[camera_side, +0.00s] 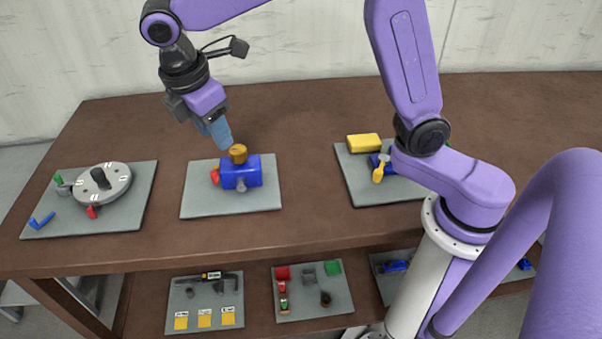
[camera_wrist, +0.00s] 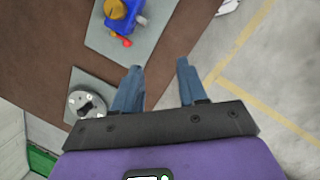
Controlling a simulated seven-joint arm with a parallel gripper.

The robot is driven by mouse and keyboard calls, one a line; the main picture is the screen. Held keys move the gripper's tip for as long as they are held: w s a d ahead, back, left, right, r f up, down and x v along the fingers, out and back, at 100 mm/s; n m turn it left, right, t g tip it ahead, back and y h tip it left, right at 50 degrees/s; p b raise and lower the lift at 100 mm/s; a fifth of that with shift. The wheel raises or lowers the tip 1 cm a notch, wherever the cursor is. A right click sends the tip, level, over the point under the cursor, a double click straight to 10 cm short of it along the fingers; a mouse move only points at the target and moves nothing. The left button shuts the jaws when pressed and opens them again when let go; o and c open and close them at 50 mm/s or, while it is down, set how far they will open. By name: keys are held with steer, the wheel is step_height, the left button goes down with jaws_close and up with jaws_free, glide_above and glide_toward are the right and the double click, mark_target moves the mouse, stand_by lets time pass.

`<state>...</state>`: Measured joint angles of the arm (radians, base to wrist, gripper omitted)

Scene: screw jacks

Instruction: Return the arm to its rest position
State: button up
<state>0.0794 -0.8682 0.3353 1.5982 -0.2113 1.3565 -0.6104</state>
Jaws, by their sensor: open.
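My gripper (camera_side: 218,128) is in the air above the middle mat on the table in the side view. Just below its fingertips is a blue screw jack (camera_side: 240,172) with a brown-orange round top and a red part at its left. In the wrist view my gripper (camera_wrist: 160,82) is open, with nothing between its two blue-grey fingers. The jack (camera_wrist: 120,15) shows at the top left there, apart from the fingers. Its top edge is cut off by the frame.
A grey mat (camera_side: 140,205) at the left holds a round grey dial (camera_side: 102,184). A right mat (camera_side: 352,175) carries a yellow block (camera_side: 363,143) and another blue device, partly hidden by my arm. A lower shelf holds mats with small parts. Air above the table's left is clear.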

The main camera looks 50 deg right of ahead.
steer(key=s+d+f+m+y, duration=0.1)
steer(key=s+d+f+m, duration=0.1)
steer(key=s+d, duration=0.6)
steer(key=s+d+f+m+y, duration=0.2)
steer(key=s+d, duration=0.6)
steer(key=s, duration=0.9)
steer(key=shift+f, duration=0.65)
steer(key=shift+w, duration=0.1)
